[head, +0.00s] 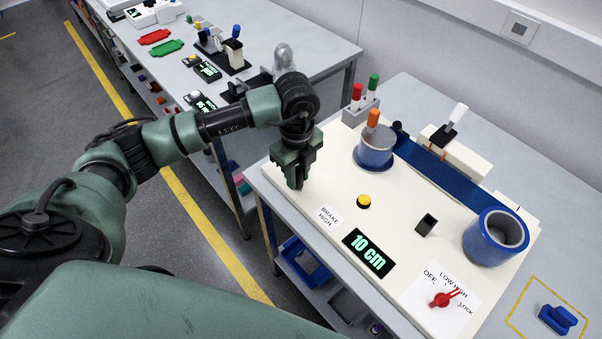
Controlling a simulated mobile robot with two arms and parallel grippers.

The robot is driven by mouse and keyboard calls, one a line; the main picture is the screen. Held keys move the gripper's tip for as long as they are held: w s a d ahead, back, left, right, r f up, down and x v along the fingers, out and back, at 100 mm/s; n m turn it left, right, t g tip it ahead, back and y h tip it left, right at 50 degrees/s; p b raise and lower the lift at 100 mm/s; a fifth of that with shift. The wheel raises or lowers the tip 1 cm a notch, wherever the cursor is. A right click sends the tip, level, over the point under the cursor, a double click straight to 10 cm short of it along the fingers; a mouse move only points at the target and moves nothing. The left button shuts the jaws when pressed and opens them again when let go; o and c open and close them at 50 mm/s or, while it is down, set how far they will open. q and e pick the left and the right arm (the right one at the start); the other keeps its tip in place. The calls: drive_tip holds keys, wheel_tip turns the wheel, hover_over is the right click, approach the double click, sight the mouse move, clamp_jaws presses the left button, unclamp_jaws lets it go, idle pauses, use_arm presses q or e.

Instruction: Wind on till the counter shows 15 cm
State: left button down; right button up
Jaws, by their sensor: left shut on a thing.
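The counter (369,252) reads 10 cm in green. A reel (375,150) with an upright orange knob (373,118) stands at the back of the cream board (325,185). A dark blue band (450,183) runs from it to a larger blue roll (496,237) on the right. A red dial (440,300) with marks OFF, LOW, HIGH and LOCK points towards HIGH. My left gripper (297,182) is shut over the board's left part, apart from the reel and left of it. What it grips is hidden between the fingers. My right gripper is out of view.
A yellow button (364,201) and a small black block (426,224) are on the board. A white-handled lever (453,122) and a pen holder (361,108) are behind. A blue object (558,319) lies inside a yellow outline at the right. Another bench (320,45) stands at the back left.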

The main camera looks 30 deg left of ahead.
use_arm(q)
drive_tip(key=shift+w+r, duration=0.1)
drive_tip(key=shift+a, duration=1.65)
drive_tip(key=shift+a+b, duration=0.1)
drive_tip(key=shift+b, duration=0.25)
drive_tip(key=shift+a, duration=0.65)
drive_tip(key=shift+w+a+b, duration=0.25)
drive_tip(key=shift+a+b, duration=0.05)
drive_tip(key=shift+a, duration=0.3)
drive_tip(key=c, duration=1.1)
unclamp_jaws()
drive_tip(key=shift+d, duration=0.1)
drive_tip(key=shift+s, duration=0.1)
